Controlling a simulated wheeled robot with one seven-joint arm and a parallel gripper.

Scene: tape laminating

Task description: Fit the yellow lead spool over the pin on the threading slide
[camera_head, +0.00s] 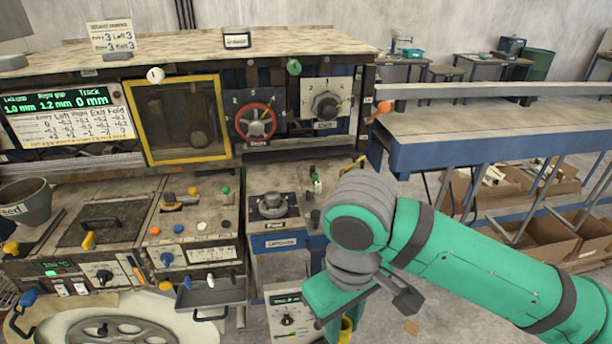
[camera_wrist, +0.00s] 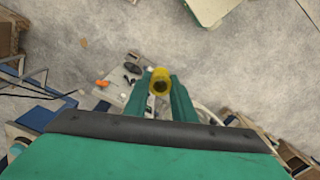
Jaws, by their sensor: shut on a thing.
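The yellow lead spool (camera_wrist: 160,75) is a short hollow ring held between the two green fingers of my gripper (camera_wrist: 160,84). Its open bore faces the wrist camera. In the head view a little of the yellow spool (camera_head: 346,330) shows at the bottom edge, below my green wrist, which hides most of my gripper. The spool hangs in front of the machine, low over the floor side, apart from the panels. I cannot make out the threading slide or its pin for certain in either view.
The machine's front has a yellow-framed window (camera_head: 181,158), a red handwheel (camera_head: 256,121), a feed block (camera_head: 272,205) and a small grey tray (camera_head: 211,292). A blue-edged bench (camera_head: 480,150) stands at right, with cardboard boxes (camera_head: 550,235) beneath. Bare floor shows in the wrist view.

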